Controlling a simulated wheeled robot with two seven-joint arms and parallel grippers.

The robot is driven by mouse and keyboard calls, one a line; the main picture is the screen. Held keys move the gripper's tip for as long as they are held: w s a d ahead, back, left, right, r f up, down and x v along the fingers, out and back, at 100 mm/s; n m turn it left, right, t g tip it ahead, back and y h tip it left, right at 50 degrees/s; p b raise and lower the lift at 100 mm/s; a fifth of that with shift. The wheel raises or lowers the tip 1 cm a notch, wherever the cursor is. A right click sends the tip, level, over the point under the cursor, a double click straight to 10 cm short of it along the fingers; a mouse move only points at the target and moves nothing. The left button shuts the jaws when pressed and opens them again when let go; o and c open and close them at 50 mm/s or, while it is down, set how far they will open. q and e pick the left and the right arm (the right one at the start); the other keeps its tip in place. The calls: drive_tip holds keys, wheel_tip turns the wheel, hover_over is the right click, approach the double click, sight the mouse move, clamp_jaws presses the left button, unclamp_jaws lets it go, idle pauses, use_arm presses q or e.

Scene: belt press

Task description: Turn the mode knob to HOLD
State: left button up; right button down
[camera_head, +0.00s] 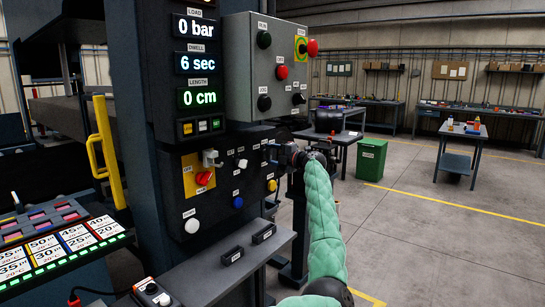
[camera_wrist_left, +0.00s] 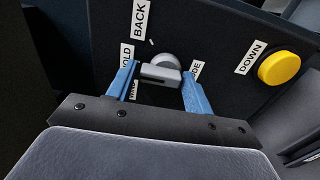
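The mode knob (camera_wrist_left: 162,72) is a grey knob with a bar-shaped grip on a dark panel, seen in the left wrist view. Its bar lies nearly level there. A label ending in "OLD" (camera_wrist_left: 127,56) sits left of it, partly behind a finger, and a label ending in "DE" (camera_wrist_left: 195,70) sits to the right. My left gripper (camera_wrist_left: 161,76) is open, its blue fingers on either side of the knob; I cannot tell if they touch it. In the head view my left gripper (camera_head: 274,150) is at the panel's right edge and the knob is hidden. My right gripper is out of view.
A yellow DOWN button (camera_wrist_left: 279,67) is right of the knob. A red knob (camera_head: 204,178), a white button (camera_head: 192,226) and a blue button (camera_head: 238,202) share the panel. A grey control box (camera_head: 240,90) is above; a shelf (camera_head: 205,278) juts out below.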

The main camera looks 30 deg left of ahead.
use_arm(q)
drive_tip(key=shift+o, duration=1.1)
drive_tip(key=shift+r, duration=0.1)
drive_tip(key=shift+d+f, duration=0.2)
drive_tip(key=d+b, duration=0.2)
drive_tip(key=d, duration=0.5)
drive_tip(key=shift+s+d, duration=0.2)
drive_tip(key=shift+s, duration=0.15)
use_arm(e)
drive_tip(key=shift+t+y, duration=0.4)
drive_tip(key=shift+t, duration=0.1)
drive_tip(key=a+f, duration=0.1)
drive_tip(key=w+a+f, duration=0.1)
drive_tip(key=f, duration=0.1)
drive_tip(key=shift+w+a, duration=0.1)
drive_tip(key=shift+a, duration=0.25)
use_arm(q)
drive_tip(key=shift+r, duration=0.1)
